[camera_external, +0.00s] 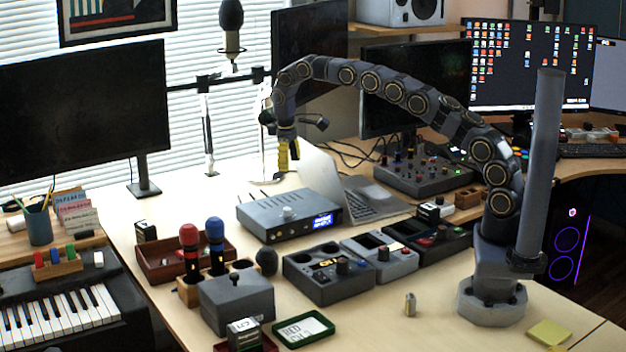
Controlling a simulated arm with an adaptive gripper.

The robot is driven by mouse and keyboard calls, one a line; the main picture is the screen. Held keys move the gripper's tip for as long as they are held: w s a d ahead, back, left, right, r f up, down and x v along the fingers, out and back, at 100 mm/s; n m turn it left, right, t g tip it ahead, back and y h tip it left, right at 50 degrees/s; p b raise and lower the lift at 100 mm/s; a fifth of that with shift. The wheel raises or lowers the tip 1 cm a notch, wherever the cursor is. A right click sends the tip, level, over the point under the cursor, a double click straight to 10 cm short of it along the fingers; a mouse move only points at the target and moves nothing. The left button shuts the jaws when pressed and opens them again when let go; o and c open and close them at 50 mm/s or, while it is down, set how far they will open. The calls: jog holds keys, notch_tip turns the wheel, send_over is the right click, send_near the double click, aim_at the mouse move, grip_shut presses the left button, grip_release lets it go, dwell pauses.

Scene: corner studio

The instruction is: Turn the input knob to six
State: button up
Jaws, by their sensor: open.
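A grey box with a lit blue display (289,216) stands on the desk in the middle. My gripper (288,158), with yellow fingers, is open and hangs pointing down. It appears in the air above and behind the grey box, apart from it. No object shows between the fingers.
An open laptop (368,203) stands right behind the box. Smaller control boxes (328,273) are in front and right. A wooden holder with red and blue microphones (215,246) stands left. A mixer (424,178) is at back right.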

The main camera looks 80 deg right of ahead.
jog(key=s+a+r, duration=0.9)
jog(key=s, duration=0.1)
jog(key=shift+a, duration=0.2)
jog(key=shift+r+g, duration=0.1)
jog(key=shift+g, duration=0.2)
jog(key=s+a, duration=0.4)
jog(key=s, duration=0.6)
jog(key=s+a+n, duration=0.1)
jog(key=s+a, duration=0.3)
jog(key=s, duration=0.5)
jog(key=s+a+n+y, duration=0.1)
jog(key=s+a, duration=0.4)
jog(key=s, duration=0.5)
jog(key=shift+s+g, duration=0.3)
